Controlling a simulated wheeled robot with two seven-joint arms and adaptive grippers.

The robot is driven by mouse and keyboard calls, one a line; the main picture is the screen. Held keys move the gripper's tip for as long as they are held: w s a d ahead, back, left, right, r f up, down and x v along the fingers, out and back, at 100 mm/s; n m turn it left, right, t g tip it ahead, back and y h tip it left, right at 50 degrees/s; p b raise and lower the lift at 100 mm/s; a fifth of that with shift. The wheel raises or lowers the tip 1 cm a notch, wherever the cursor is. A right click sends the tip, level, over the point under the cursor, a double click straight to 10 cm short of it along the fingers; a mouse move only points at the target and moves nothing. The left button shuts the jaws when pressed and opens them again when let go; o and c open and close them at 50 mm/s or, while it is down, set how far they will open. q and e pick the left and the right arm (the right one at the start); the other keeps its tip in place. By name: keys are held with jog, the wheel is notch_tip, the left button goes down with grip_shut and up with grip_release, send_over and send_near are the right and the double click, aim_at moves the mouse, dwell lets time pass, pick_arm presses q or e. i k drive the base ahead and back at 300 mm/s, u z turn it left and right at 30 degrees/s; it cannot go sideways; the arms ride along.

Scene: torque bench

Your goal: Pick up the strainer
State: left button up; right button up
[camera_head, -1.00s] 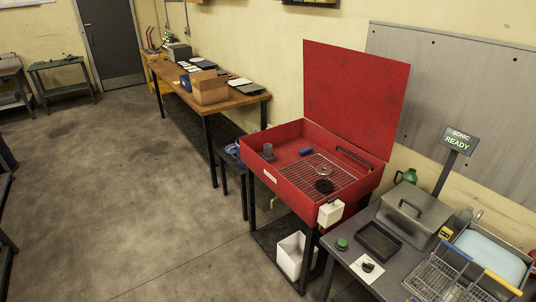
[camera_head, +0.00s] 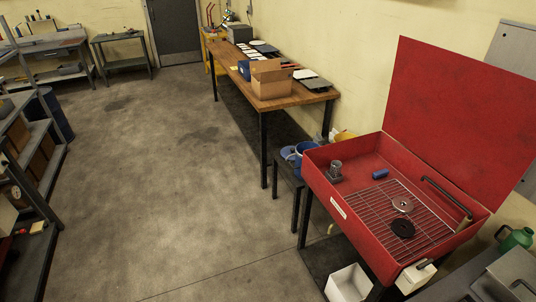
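No thing in view is clearly a strainer. A small round silver disc (camera_head: 403,203) lies on the wire grate (camera_head: 372,205) inside the open red wash basin (camera_head: 345,212) at the right; I cannot tell if it is the strainer. A black disc (camera_head: 402,229) lies just in front of it. A grey cup-like metal part (camera_head: 335,169) stands in the basin's left corner, and a blue cylinder (camera_head: 380,174) lies behind the grate. Neither of my grippers shows.
A wooden bench (camera_head: 246,83) with a cardboard box (camera_head: 272,79) stands along the wall. A low stand with a blue bucket (camera_head: 297,157) is left of the basin. A white bin (camera_head: 348,284) is below it. A shelf rack (camera_head: 38,205) stands left. The middle floor is clear.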

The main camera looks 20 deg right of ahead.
aim_at(334, 172)
jog(key=u, duration=0.25)
jog(key=i, duration=1.7)
jog(key=z, duration=0.95)
jog(key=i, duration=1.05)
jog(key=z, duration=1.15)
jog(key=i, duration=0.25)
jog(key=z, duration=0.15)
